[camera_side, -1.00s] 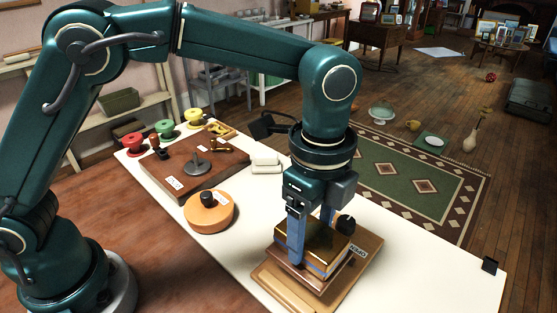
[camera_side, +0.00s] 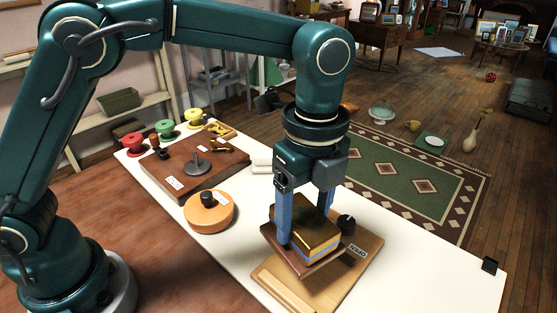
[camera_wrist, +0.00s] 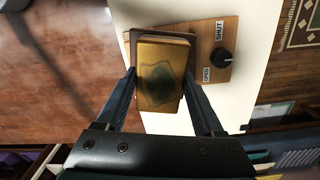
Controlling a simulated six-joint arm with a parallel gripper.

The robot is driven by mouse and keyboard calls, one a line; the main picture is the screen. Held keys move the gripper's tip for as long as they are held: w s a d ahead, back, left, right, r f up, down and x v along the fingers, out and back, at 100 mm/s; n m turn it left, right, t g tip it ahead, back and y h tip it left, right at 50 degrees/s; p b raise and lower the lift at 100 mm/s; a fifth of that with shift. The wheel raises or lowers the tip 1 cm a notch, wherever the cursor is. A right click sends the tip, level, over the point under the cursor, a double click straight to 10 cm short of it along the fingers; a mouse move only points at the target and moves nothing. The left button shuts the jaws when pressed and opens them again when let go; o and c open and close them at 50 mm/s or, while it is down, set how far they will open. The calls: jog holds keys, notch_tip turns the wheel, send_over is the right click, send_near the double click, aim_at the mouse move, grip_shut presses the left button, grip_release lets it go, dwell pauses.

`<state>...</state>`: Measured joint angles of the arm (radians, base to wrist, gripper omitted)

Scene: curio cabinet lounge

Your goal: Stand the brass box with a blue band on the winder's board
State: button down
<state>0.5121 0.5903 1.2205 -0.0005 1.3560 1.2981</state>
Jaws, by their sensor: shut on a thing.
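The brass box with a blue band (camera_side: 316,232) is between the blue fingers of my gripper (camera_side: 305,225), which is shut on it. In the wrist view the box (camera_wrist: 162,78) fills the space between the fingertips. A dark brown wooden piece (camera_side: 325,257) shows directly under the box; I cannot tell whether it touches it. Below is a light wooden board (camera_side: 345,275) with a black knob (camera_side: 346,224) and OPEN and SHUT labels. A dark brown board (camera_side: 165,167) with a grey spindle piece, brass parts and a white label lies farther left. I cannot tell which board is the winder's.
A round orange wooden piece (camera_side: 208,216) with a black knob sits between the boards. Red, green and yellow spools (camera_side: 165,129) stand at the far left end. A small white block (camera_side: 262,162) lies behind. The white table (camera_side: 430,275) is clear at right.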

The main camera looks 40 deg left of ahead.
jog(key=w+a+r+n, duration=0.1)
jog(key=w+a+r, duration=0.1)
jog(key=a, duration=1)
jog(key=w+a+r+n, duration=0.2)
jog(key=w+a, duration=0.1)
jog(key=a, duration=0.9)
jog(key=w+d+f, duration=0.1)
jog(key=d+f, duration=0.1)
jog(key=d, duration=0.1)
jog(key=w+d+f, duration=0.1)
jog(key=d+f, duration=0.1)
jog(key=d, duration=0.2)
jog(key=w+d+f, duration=0.1)
jog(key=d+f, duration=0.2)
jog(key=d, duration=0.1)
jog(key=shift+w+f, duration=0.1)
jog(key=shift+w, duration=0.1)
jog(key=shift+f, duration=2)
jog(key=shift+f, duration=0.15)
grip_release()
